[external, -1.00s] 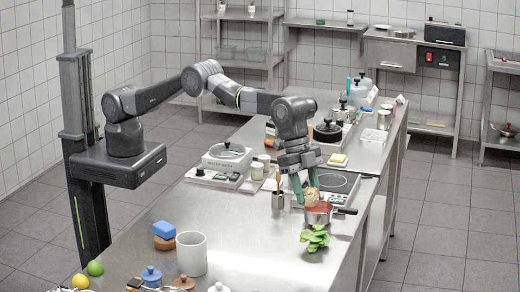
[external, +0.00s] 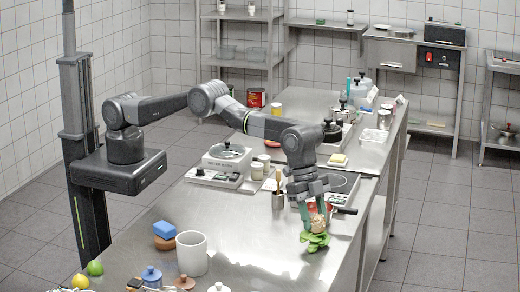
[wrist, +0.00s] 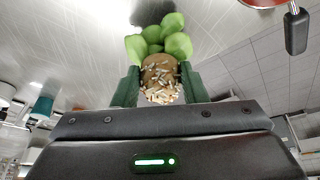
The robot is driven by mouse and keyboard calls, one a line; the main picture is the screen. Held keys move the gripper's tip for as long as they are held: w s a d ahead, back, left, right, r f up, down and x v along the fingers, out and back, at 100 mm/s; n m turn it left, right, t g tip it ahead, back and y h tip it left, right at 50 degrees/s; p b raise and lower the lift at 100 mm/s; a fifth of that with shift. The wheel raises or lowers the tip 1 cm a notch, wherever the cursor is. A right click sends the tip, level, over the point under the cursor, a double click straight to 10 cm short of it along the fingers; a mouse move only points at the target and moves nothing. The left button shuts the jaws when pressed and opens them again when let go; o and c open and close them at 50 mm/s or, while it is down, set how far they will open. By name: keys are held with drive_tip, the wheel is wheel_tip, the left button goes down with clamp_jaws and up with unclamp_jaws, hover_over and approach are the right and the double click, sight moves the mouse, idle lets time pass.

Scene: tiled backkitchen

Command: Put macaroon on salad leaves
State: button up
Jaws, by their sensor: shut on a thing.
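The macaroon (wrist: 160,80) is a round brown thing with pale flakes, held between the green fingers of my gripper (wrist: 160,88) in the wrist view. In the external view the macaroon (external: 318,222) shows between the fingertips of my gripper (external: 317,220), which points down. My gripper is shut on it. The salad leaves (external: 314,242) are a bright green clump on the steel counter, right below the macaroon. They also show just beyond it in the wrist view (wrist: 160,36). I cannot tell whether the macaroon touches the leaves.
A red-filled pan (external: 328,205) stands right behind my gripper, its dark handle (external: 347,210) pointing right. A utensil pot (external: 279,200) stands to the left. The counter between the mug and leaves is clear.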

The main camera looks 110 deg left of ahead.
drive_tip(key=shift+f, duration=0.15)
drive_tip(key=o, duration=1)
drive_tip(key=shift+c, duration=0.2)
drive_tip(key=b+v, duration=0.2)
drive_tip(key=v, duration=1)
drive_tip(key=shift+b, duration=0.35)
drive_tip(key=shift+o, duration=0.3)
